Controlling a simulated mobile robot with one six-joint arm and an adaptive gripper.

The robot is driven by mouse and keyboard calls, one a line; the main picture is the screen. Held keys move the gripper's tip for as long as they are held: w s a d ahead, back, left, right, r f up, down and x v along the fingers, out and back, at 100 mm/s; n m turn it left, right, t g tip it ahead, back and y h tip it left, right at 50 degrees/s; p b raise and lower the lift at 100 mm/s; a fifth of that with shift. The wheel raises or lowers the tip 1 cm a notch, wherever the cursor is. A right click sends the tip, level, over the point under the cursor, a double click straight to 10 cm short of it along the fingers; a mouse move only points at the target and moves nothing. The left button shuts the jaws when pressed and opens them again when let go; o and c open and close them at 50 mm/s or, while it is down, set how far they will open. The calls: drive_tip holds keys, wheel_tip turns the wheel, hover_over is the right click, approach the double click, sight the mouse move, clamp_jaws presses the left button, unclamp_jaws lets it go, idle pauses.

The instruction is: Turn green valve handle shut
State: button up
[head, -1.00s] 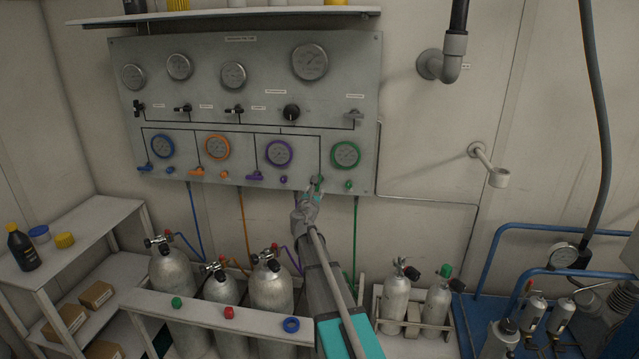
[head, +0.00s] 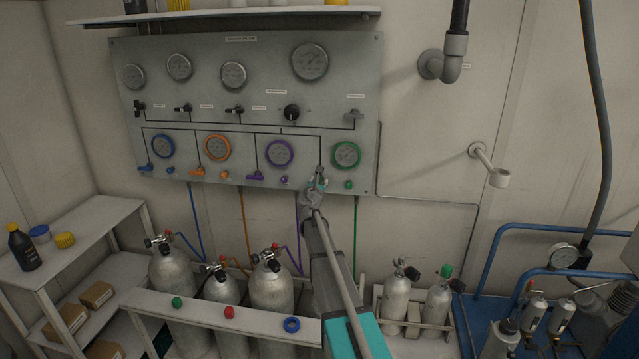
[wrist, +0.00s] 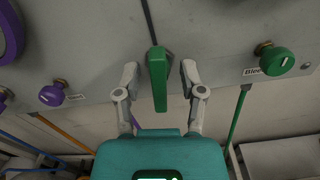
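The green valve handle (wrist: 158,78) points down along the panel's lower part in the wrist view. My gripper (wrist: 158,75) is open, with one finger on each side of the handle and a visible gap on both sides. In the head view my gripper (head: 318,182) is at the panel's lower edge, left of and below the green-ringed gauge (head: 346,155), and hides most of the handle. The grey panel (head: 120,75) carries the valves and gauges.
A green bleed knob (wrist: 276,58) is to the right of the handle and a purple knob (wrist: 52,95) to the left. A purple lever (head: 256,176) is further left on the panel. Gas cylinders (head: 270,290) stand below behind a white rail (head: 200,312).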

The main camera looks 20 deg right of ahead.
clamp_jaws()
drive_tip(key=shift+m, duration=0.5)
drive_tip(key=m, duration=0.2)
drive_tip(key=shift+s+d+m, duration=0.1)
drive_tip(key=shift+d+m, duration=0.05)
drive_tip(key=shift+m, duration=0.25)
drive_tip(key=m, duration=0.4)
drive_tip(key=shift+f, duration=0.1)
drive_tip(key=shift+s+d+f+m+b, duration=0.1)
drive_tip(key=shift+f+m+b, duration=0.05)
drive_tip(key=shift+m, duration=2)
drive_tip(key=shift+s+f+m+b, duration=0.1)
drive_tip(key=shift+m+b, duration=0.05)
drive_tip(key=shift+m, duration=2)
